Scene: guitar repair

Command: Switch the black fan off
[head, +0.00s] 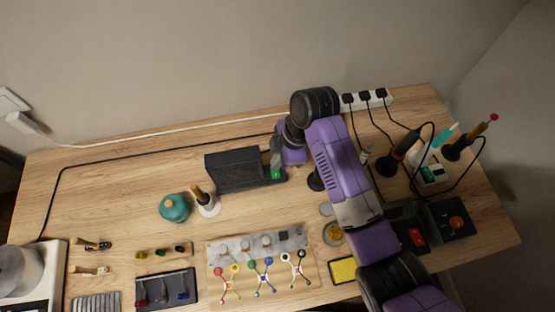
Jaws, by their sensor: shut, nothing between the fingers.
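The black fan (236,171) looks like a black slatted box and stands toward the back of the wooden table, left of my arm. A small green patch (276,174), which looks like a lit switch, shows at its right end. My gripper (276,163) is shut and empty, with its fingers pointing down right at this green patch. I cannot tell whether the fingertips touch it. My purple arm comes in from the lower right and hides part of the table.
A white power strip (367,101) with black plugs lies at the back edge. Soldering tools (402,149) and cables crowd the right. The table (110,190) at left is mostly clear.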

